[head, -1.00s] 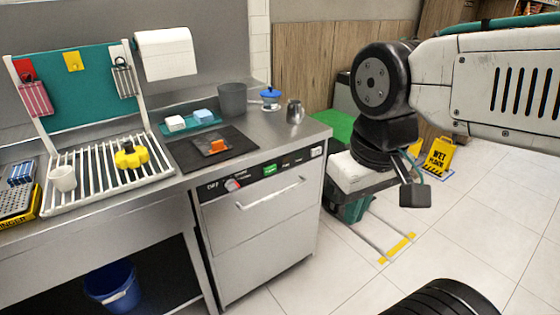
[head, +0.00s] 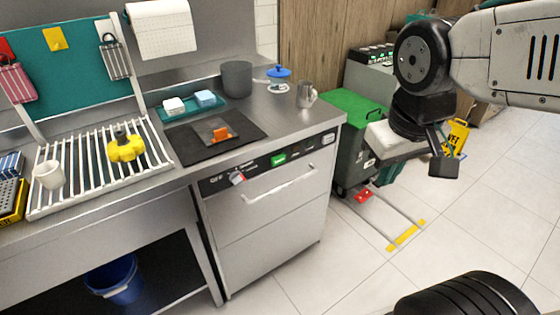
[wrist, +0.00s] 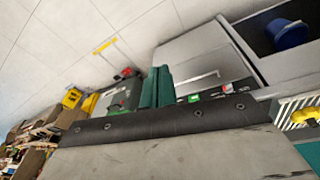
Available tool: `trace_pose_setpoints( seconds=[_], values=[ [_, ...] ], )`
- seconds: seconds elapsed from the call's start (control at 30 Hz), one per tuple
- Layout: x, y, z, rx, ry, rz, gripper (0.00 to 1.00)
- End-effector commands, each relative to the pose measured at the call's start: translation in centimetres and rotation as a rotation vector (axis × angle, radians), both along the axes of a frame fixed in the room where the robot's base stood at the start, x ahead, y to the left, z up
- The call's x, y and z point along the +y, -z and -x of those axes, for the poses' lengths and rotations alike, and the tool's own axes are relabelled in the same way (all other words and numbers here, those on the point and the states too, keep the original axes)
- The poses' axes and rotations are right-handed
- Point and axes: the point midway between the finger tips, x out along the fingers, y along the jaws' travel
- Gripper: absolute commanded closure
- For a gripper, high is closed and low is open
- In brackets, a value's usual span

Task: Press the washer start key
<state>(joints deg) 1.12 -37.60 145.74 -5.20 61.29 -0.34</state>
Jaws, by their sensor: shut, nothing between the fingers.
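The washer (head: 268,215) is a steel front-panel machine under the counter, with a horizontal handle and a dark control strip. On the strip are a green key (head: 278,159), a red-and-white knob (head: 237,179) and a pale key (head: 328,138) at the right end. The green key also shows there (wrist: 193,98), right of the fingertips.
A green-lidded bin (head: 356,115) stands right of the washer, behind my gripper. A yellow wet-floor sign (head: 457,134) is farther right. Floor before the washer is clear.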

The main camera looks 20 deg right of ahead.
Motion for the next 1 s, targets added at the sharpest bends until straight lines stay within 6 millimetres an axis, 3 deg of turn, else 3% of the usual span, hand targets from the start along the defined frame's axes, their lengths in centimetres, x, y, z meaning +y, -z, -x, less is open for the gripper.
trace_pose_setpoints(
  seconds=[0.23, 0.37, 0.5, 0.6, 0.7, 0.83, 1.0],
  values=[
    [-4.5, 4.3, -12.4, -0.164, -0.154, 0.192, 1.00],
    [-5.5, 7.6, -18.4, -0.258, -0.300, 0.243, 1.00],
    [-4.9, 12.2, -23.7, -0.356, -0.480, 0.234, 1.00],
    [-3.5, 16.0, -26.4, -0.426, -0.612, 0.184, 1.00],
    [-1.8, 19.6, -27.9, -0.490, -0.727, 0.108, 1.00],
    [0.5, 23.2, -28.5, -0.562, -0.837, 0.000, 1.00],
    [2.4, 25.5, -28.2, -0.618, -0.908, -0.098, 1.00]
  ],
)
